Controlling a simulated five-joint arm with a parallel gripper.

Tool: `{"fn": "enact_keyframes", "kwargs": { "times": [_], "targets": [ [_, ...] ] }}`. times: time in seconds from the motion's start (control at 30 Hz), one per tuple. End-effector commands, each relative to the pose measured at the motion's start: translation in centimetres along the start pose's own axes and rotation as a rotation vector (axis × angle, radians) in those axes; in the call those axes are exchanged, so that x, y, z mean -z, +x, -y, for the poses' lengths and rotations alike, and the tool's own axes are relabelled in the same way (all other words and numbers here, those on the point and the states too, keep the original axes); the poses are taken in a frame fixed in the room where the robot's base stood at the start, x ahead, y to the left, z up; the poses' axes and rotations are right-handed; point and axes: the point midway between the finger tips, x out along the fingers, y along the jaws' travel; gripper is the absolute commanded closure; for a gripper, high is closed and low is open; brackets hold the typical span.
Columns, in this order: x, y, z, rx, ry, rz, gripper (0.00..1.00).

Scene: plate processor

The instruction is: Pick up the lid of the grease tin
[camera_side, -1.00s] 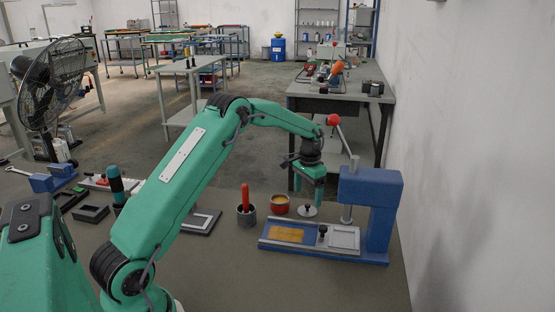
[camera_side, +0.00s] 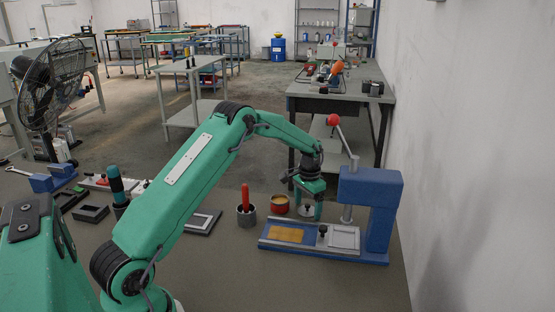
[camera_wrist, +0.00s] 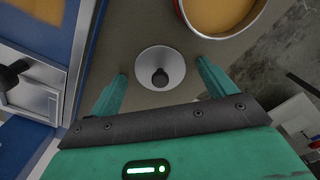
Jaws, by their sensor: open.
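The lid of the grease tin is a pale round disc with a dark knob (camera_wrist: 160,67). It lies on the bench and also shows in the side view (camera_side: 307,210), partly hidden by my fingers. The open grease tin (camera_wrist: 229,20), red with tan grease, stands beside the lid; it shows in the side view (camera_side: 279,204) just left of my gripper. My gripper (camera_wrist: 163,72) is open and empty, with a green finger on either side of the lid. In the side view my gripper (camera_side: 309,216) is low over the lid. Whether the fingers touch the bench I cannot tell.
A blue press (camera_side: 370,200) with a red-knobbed lever stands close to the right of my gripper. Its base holds a tan plate (camera_side: 286,235). A dark cup with a red-handled tool (camera_side: 246,212) stands left of the tin. Bare bench lies in front.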

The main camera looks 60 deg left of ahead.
Motion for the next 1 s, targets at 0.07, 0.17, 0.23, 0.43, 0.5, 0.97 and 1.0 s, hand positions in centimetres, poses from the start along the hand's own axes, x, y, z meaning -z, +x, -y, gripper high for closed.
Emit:
{"fn": "enact_keyframes", "kwargs": {
  "times": [0.07,0.17,0.23,0.43,0.5,0.97,1.0],
  "targets": [
    [0.0,0.0,0.0,0.0,0.0,0.0,0.23],
    [0.0,0.0,0.0,0.0,0.0,0.0,0.42],
    [0.0,0.0,0.0,0.0,0.0,0.0,0.56],
    [0.0,0.0,0.0,0.0,0.0,0.0,0.65],
    [0.0,0.0,0.0,0.0,0.0,0.0,0.65],
    [0.1,-3.5,0.0,0.001,0.0,-0.004,0.65],
    [0.1,-4.2,0.0,0.001,0.0,-0.004,0.65]
  ]
}}
